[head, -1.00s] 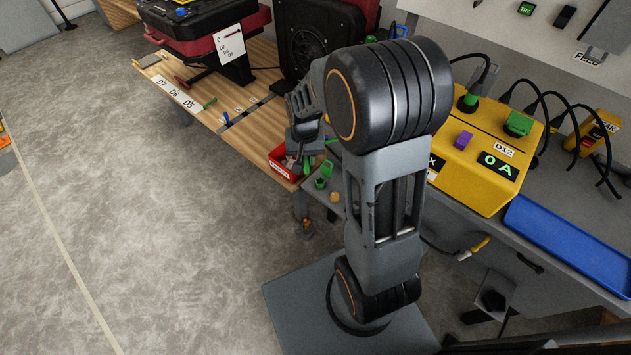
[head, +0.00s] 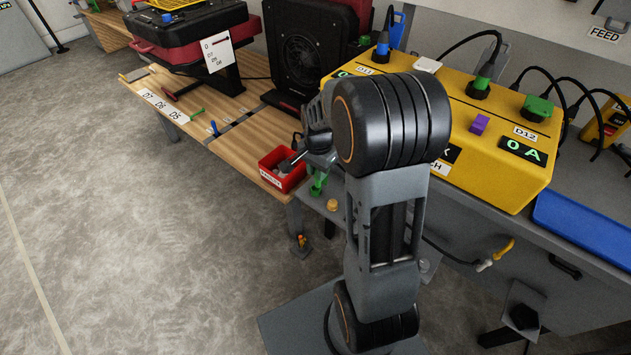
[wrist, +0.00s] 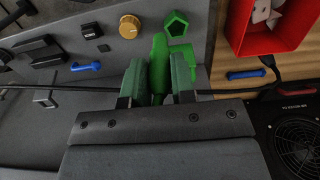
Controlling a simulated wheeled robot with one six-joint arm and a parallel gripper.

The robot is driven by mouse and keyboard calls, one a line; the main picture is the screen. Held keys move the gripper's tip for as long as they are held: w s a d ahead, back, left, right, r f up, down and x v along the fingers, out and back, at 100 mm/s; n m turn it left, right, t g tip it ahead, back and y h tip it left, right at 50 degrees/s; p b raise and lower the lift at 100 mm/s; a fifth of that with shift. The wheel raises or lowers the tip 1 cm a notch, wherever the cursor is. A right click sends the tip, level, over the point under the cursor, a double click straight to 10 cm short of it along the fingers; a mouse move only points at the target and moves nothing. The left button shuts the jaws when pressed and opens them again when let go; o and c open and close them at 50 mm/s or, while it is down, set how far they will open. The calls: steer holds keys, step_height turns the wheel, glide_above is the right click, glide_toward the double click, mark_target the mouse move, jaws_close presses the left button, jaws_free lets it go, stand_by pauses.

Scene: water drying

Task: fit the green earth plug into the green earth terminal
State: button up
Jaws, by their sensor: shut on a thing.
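My gripper (wrist: 157,82) is shut on the green earth plug (wrist: 158,62), which stands between the two green-tinted fingers in the wrist view. A flat green piece (wrist: 186,52) lies just right of the plug; I cannot tell if they touch. In the head view my arm hides most of the gripper; a green part (head: 318,184) shows beside the grey wrist, near the red bin.
A red bin (head: 270,178) stands on the wooden bench close by. A yellow box (head: 500,168) with cabled green plugs (head: 538,107) stands right, beside a blue tray (head: 590,232).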

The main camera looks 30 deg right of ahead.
steer(key=shift+w+d+f+b, duration=0.15)
steer(key=shift+w+f+b, duration=0.25)
steer(key=shift+f, duration=0.65)
steer(key=shift+w+d+f+b, duration=0.15)
steer(key=shift+w+f, duration=0.4)
steer(key=shift+f, duration=0.55)
steer(key=shift+w+d+f+b, duration=0.1)
steer(key=shift+w+f+b, duration=0.3)
steer(key=shift+f, duration=0.65)
steer(key=shift+f, duration=0.1)
steer(key=shift+f, duration=0.1)
steer(key=o, duration=0.9)
